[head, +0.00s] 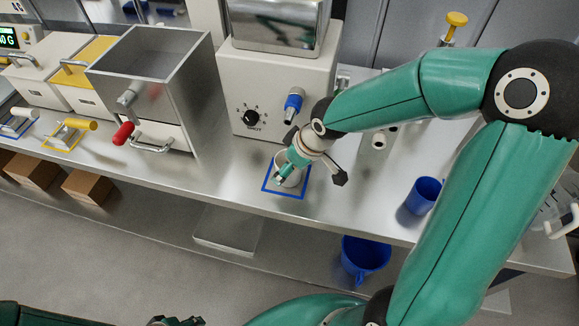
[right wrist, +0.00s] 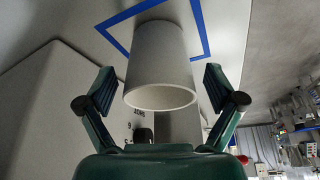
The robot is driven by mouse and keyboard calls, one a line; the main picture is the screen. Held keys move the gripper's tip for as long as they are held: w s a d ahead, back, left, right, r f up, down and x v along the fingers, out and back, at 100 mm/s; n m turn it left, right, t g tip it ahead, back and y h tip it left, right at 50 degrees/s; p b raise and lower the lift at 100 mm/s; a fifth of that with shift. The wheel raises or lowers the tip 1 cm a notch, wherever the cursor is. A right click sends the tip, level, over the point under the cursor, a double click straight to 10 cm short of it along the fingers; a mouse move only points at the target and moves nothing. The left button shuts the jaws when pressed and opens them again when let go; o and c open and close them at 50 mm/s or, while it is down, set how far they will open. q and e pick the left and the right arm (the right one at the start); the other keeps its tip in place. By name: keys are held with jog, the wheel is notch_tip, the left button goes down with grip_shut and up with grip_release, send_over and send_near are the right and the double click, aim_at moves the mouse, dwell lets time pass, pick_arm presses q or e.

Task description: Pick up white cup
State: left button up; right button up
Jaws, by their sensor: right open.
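The white cup (right wrist: 158,62) stands in the right wrist view between the two fingers of my right gripper (head: 310,158), with its round rim toward the camera. The fingers are open, one on each side, with gaps between them and the cup wall. In the head view the cup (head: 292,178) is mostly hidden by my right gripper. It stands inside a blue square outline (head: 268,187) on the steel counter, in front of a machine. A dark part of my left gripper (head: 176,321) shows at the bottom edge; its fingers are too cut off to read.
The beige machine (head: 265,95) with a dial and blue nozzle (head: 294,101) stands close behind the cup. A blue cup (head: 423,195) is to the right on the counter. A blue jug (head: 366,256) sits lower down. A steel hopper (head: 150,85) with a red-handled lever is left.

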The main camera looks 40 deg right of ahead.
jog(key=shift+x, duration=0.9)
jog(key=c, duration=1.4)
jog(key=shift+r, duration=0.1)
